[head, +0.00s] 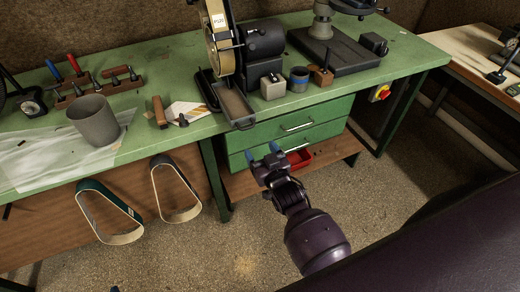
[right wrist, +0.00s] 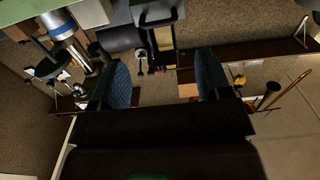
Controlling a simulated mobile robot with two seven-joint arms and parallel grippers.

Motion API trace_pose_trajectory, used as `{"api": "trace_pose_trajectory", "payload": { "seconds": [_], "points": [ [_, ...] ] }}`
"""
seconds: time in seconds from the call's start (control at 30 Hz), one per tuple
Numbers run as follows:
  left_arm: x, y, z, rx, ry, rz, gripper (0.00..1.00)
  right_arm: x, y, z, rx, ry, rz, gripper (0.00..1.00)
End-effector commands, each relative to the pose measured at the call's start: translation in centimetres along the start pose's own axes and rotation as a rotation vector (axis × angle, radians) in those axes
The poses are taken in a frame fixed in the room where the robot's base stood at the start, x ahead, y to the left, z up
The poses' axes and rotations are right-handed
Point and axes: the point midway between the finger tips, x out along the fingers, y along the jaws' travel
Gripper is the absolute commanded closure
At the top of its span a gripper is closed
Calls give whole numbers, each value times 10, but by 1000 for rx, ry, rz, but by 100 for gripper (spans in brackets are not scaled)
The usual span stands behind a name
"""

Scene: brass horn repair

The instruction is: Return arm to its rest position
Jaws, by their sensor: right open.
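My right gripper (head: 263,158) hangs in front of the green drawers (head: 290,122) of the workbench, over the floor side of the bench. Its two blue fingertips are apart, with nothing between them. In the right wrist view the open fingers (right wrist: 165,80) also show, with empty space between them. The right arm reaches in from the lower right of the head view. My left gripper cannot be made out in the head view; only a small blue tip shows at the bottom edge.
The green workbench (head: 330,92) carries a belt grinder (head: 220,40), a grey cup (head: 94,120) and a drill press base (head: 335,50). Two sanding belts (head: 110,212) hang from its front. A red bin (head: 299,158) sits on the lower shelf. The floor (head: 250,235) in front is clear.

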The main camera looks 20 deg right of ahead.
Motion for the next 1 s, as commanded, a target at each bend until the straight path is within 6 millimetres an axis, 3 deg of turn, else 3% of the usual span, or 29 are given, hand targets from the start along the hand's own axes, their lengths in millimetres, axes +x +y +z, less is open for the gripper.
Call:
{"api": "trace_pose_trajectory", "payload": {
  "seconds": [0.5, 0.67, 0.87, 1.0],
  "points": [
    [0, 0, -1, 0, 3, 0, 57, 0, 1, 5, -18, -36, 6, 29],
    [0, 0, -1, 0, 1, 0, 57, 0, 5, -7, -23, -89, 15, 29],
    [-1, 0, 1, -1, -2, -1, 57, -46, 25, 6, -47, -224, 20, 29],
    [-2, 0, 2, -1, -5, -1, 57, -87, 37, 20, -59, -317, 16, 29]
  ]
}}
